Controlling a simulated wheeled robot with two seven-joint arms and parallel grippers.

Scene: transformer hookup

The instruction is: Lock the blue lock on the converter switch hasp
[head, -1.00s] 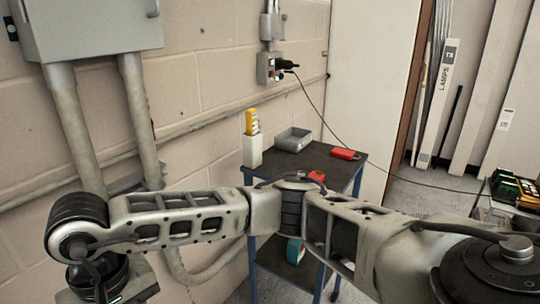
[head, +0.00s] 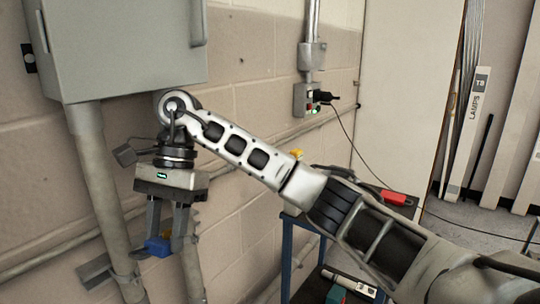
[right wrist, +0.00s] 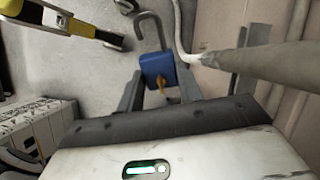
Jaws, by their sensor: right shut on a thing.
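My right gripper (head: 170,246) is shut on the blue lock (head: 157,246), below the grey wall box at the left of the head view. In the right wrist view, the blue lock (right wrist: 157,70) sits between the fingers. Its grey shackle (right wrist: 150,28) points away from my palm and looks open, and a yellow key (right wrist: 161,92) is at the palm side. A large grey wall box (head: 125,50) is above the gripper, and a smaller switch box (head: 306,100) is farther right. I cannot make out the hasp. My left gripper is not in view.
Grey conduits (head: 95,165) run down the wall close to the gripper. A cart (head: 288,235) with a red item (head: 394,197) stands behind my right arm. A black cable runs from the switch box to the right. A yellow-black object (right wrist: 70,22) shows in the wrist view.

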